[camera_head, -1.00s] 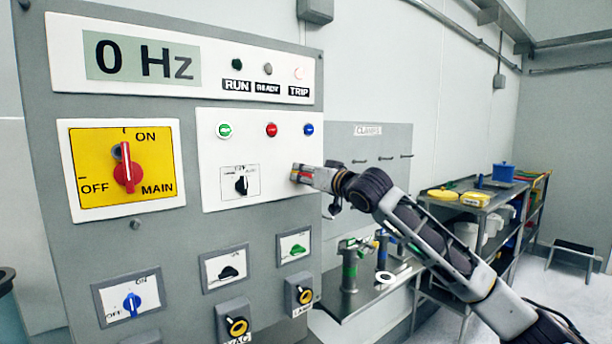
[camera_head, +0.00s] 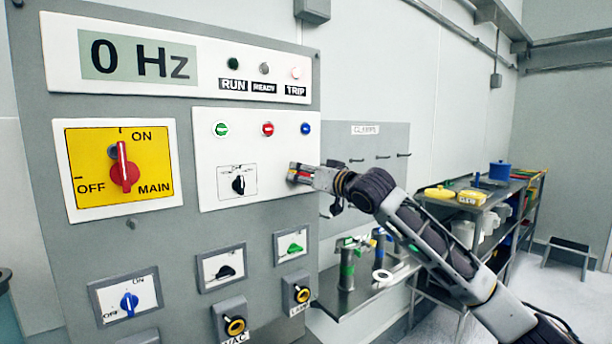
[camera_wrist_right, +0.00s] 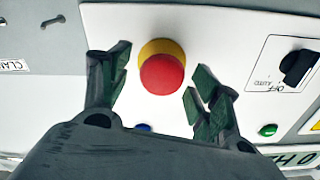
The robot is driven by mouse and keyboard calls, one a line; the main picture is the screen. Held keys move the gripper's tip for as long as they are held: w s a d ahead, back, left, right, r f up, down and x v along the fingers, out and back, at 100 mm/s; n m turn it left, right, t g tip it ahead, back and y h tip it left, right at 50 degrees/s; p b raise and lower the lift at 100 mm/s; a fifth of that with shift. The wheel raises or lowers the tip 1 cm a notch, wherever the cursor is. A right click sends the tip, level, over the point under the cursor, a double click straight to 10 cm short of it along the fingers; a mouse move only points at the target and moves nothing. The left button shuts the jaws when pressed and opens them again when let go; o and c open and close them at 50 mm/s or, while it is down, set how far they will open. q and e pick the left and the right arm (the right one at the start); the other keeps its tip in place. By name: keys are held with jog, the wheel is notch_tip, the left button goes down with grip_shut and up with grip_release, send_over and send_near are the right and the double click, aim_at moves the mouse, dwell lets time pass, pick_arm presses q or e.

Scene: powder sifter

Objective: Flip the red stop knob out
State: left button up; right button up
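The red stop knob (camera_wrist_right: 162,74) is a round red mushroom button on a yellow collar, mounted on the white panel, seen from the front in the right wrist view. My right gripper (camera_wrist_right: 158,82) is open, with one green-padded finger on each side of the knob. Gaps show between the knob and both fingers, and nothing is held. In the head view my right gripper (camera_head: 304,174) is at the right edge of the white panel. It mostly covers the knob there; only a bit of red shows. My left gripper is not in view.
The black selector switch (camera_head: 238,184) sits left of the gripper. Green, red and blue buttons (camera_head: 267,129) line the panel above it. The yellow main switch plate (camera_head: 160,185) is farther left. A steel bench (camera_head: 345,292) stands below right.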

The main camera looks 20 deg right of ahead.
jog(key=shift+w, duration=0.1)
jog(key=v, duration=1.2)
dwell(0.5)
dwell(0.4)
